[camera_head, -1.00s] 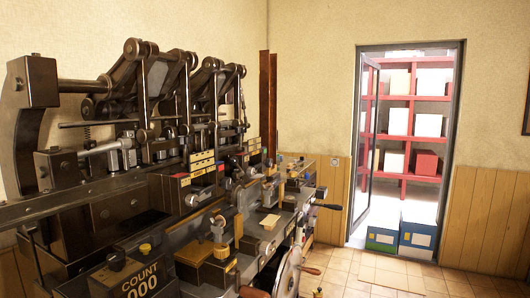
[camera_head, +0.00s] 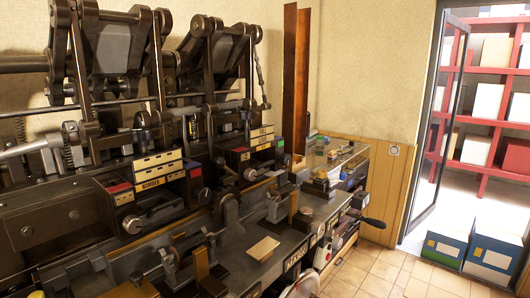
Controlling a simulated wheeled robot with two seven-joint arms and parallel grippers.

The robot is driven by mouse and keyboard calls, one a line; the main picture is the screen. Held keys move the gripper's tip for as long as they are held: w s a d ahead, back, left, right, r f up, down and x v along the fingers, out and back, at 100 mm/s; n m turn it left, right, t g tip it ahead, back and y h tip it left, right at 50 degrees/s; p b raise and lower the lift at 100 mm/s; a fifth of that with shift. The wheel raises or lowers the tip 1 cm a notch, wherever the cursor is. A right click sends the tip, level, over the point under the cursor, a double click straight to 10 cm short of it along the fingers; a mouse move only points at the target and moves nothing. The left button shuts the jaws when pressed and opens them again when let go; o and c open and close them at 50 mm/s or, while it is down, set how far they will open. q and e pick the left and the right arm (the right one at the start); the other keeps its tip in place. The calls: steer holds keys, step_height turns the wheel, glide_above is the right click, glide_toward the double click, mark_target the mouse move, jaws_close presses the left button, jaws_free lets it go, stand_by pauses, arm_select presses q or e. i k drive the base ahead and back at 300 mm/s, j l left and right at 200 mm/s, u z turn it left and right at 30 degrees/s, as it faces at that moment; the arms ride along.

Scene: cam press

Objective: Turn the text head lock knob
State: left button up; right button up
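The cam press (camera_head: 60,215) is a large dark metal machine filling the left and middle of the head view. Its nearer head has cream label plates (camera_head: 157,165), one appearing to read NUMBER, with a small round silver knob (camera_head: 132,225) below. A second head farther along has similar label plates (camera_head: 262,136) and a small round knob (camera_head: 250,174) below. The label lettering on the farther head is too small to read surely, so I cannot tell which knob is the text head lock knob. Neither of my grippers is in view.
Blue-and-white boxes (camera_head: 447,247) stand by the open doorway, with red shelves (camera_head: 477,170) beyond.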

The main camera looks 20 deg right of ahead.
mark_target(285, 159)
steer(key=i+l+u, duration=0.15)
steer(key=l+u, duration=0.25)
steer(key=l, duration=0.4)
steer(key=l+u, duration=0.35)
steer(key=l, duration=0.5)
steer(key=l+u, duration=0.4)
steer(key=l, duration=0.5)
